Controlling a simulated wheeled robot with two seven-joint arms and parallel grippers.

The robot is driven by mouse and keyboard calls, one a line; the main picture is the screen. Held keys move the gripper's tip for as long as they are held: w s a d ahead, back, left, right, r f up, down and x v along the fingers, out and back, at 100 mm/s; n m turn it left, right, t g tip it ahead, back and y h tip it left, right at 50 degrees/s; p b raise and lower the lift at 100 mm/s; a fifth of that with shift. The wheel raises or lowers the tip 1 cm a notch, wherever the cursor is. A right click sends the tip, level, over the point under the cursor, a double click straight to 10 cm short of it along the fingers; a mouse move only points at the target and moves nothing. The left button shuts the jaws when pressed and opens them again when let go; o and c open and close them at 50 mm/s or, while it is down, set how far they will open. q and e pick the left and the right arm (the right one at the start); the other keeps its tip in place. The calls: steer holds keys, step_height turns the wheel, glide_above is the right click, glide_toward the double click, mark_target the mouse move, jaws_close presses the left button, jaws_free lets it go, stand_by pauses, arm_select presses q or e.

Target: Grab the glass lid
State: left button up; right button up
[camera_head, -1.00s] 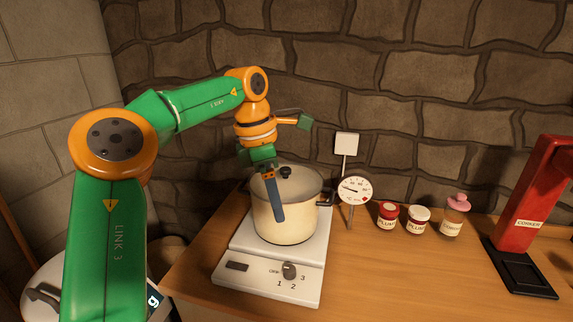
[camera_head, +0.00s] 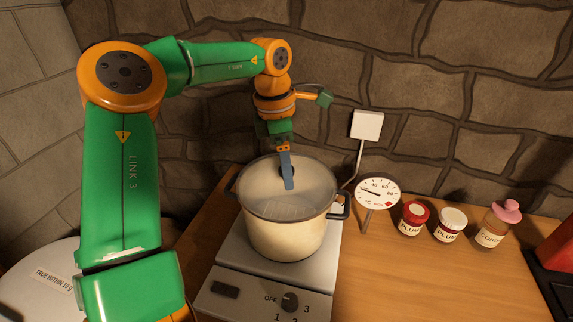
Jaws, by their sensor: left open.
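The glass lid (camera_head: 313,188) lies on the cream pot (camera_head: 285,240), clear with a pale rim. Its dark knob is mostly hidden behind a blue finger. My left gripper (camera_head: 288,180) points down over the middle of the lid, its jaws open. I see one blue finger in front of the knob; the other finger is hidden, so I cannot tell whether they straddle the knob or touch the lid. My right gripper is not in view.
The pot stands on a white hotplate (camera_head: 240,262) with a dial. A round gauge (camera_head: 378,192) stands close on the right, with jars (camera_head: 413,218) and a pink-topped bottle (camera_head: 491,228) beyond. The stone wall (camera_head: 430,110) rises behind. The front right tabletop is clear.

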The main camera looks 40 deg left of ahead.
arm_select(q)
steer(key=shift+w+a+f, duration=0.2)
steer(key=shift+w+f, duration=0.05)
steer(key=shift+f, duration=0.25)
steer(key=shift+w+a+f, duration=0.2)
steer(key=shift+f, duration=0.25)
steer(key=shift+s+d+r, duration=0.1)
steer(key=shift+d, duration=0.05)
steer(key=c, duration=0.5)
jaws_close()
steer(key=shift+r, duration=0.1)
